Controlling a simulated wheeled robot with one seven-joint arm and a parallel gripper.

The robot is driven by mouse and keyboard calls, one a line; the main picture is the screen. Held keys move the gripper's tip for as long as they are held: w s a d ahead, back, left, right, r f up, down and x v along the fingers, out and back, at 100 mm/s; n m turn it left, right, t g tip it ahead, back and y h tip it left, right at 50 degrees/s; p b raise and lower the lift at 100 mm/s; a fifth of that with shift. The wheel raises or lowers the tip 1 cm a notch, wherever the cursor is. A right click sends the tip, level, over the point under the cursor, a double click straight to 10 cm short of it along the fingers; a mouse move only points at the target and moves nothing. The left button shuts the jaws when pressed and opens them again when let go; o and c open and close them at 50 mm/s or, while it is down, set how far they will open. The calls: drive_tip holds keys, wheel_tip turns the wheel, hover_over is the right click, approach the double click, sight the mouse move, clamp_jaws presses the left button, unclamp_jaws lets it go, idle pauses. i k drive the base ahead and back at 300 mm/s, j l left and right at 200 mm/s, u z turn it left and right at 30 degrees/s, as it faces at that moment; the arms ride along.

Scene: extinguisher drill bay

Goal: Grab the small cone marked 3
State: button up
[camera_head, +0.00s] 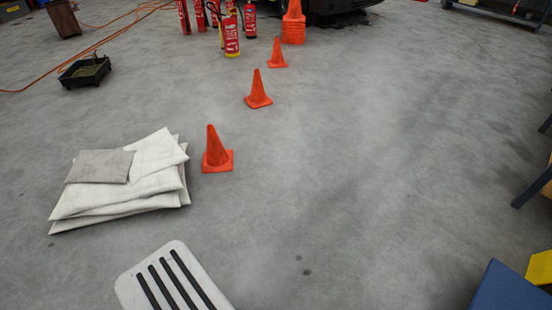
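Three small orange cones stand upright in a slanting row on the grey floor. The nearest cone (217,152) is beside the right edge of a pile of white sheets. The middle cone (258,91) is farther back and to the right. The farthest cone (277,55) stands near a taller orange stack of cones (293,27). No number can be read on any cone, so I cannot tell which is marked 3. My gripper is not in view.
The folded white sheets (120,197) carry a grey pad (100,166). A black tray (85,71) and an orange hose (60,63) lie at upper left. Several red extinguishers (231,37) stand at the back. A blue object (508,288) is at lower right. The middle-right floor is clear.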

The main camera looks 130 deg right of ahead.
sight(216, 160)
drive_tip(key=z, duration=0.45)
drive_tip(key=k+z, duration=0.1)
drive_tip(key=z, duration=0.8)
drive_tip(key=k+l+z, duration=0.1)
drive_tip(key=z, duration=0.75)
drive_tip(key=i+j+z, duration=0.1)
drive_tip(key=z, duration=0.75)
drive_tip(key=i+j+z, duration=0.1)
drive_tip(key=z, duration=0.3)
drive_tip(key=j+z, duration=0.2)
drive_tip(key=z, duration=0.15)
drive_tip(key=j+z, duration=0.15)
drive_tip(key=z, duration=0.25)
drive_tip(key=j+z, duration=0.2)
drive_tip(key=z, duration=0.15)
drive_tip(key=i+l, duration=0.15)
drive_tip(key=i, duration=0.35)
drive_tip(key=i+l, duration=0.1)
drive_tip(key=i, duration=0.4)
drive_tip(key=i+z, duration=0.1)
drive_tip(key=z, duration=0.25)
drive_tip(key=i+z, duration=0.15)
drive_tip(key=z, duration=0.15)
drive_tip(key=i+z, duration=0.1)
drive_tip(key=z, duration=0.25)
drive_tip(key=j+z, duration=0.15)
drive_tip(key=z, duration=0.15)
drive_tip(key=i+j, duration=0.1)
drive_tip(key=j, duration=0.2)
